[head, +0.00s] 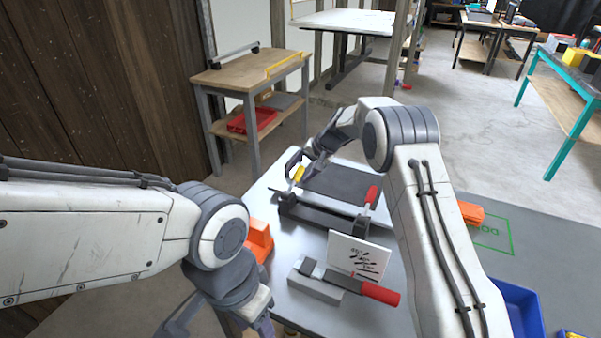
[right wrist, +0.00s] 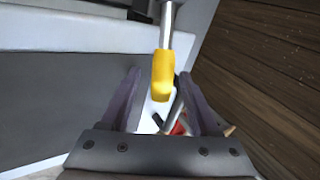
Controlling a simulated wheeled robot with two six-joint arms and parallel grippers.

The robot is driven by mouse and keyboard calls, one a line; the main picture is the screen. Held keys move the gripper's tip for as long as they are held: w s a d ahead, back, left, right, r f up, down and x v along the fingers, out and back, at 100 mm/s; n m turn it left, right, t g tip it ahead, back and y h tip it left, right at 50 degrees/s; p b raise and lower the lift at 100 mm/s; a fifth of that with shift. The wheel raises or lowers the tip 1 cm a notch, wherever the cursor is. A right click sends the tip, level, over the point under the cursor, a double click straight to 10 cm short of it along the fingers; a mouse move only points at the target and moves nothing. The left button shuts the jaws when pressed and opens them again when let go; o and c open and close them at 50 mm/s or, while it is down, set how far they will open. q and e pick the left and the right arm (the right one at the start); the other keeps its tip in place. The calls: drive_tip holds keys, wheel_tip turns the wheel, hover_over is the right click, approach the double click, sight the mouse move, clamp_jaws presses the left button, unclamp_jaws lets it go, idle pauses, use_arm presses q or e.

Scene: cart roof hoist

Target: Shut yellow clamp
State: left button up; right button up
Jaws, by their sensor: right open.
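The yellow clamp's handle (head: 298,173) stands up at the left end of a dark fixture (head: 325,216) on the grey worktop. In the right wrist view the yellow handle (right wrist: 162,76) hangs from a metal rod, in line with the gap between my fingers. My right gripper (head: 294,167) is open at the handle; the wrist view shows both fingers (right wrist: 161,74) apart, and I cannot tell whether either touches it. A second clamp with a red handle (head: 371,197) is at the fixture's right end. My left gripper (head: 178,318) is low at the left, partly hidden by its arm.
A white card with markings (head: 358,257) stands in front of the fixture. A grey tool with a red handle (head: 380,293) lies nearer. An orange object (head: 258,240) is at the left edge, a blue bin (head: 520,308) at the right. A wooden bench (head: 245,75) stands behind.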

drive_tip(key=v, duration=1)
drive_tip(key=shift+r, duration=0.2)
drive_tip(key=shift+s+d, duration=0.1)
drive_tip(key=shift+s, duration=0.05)
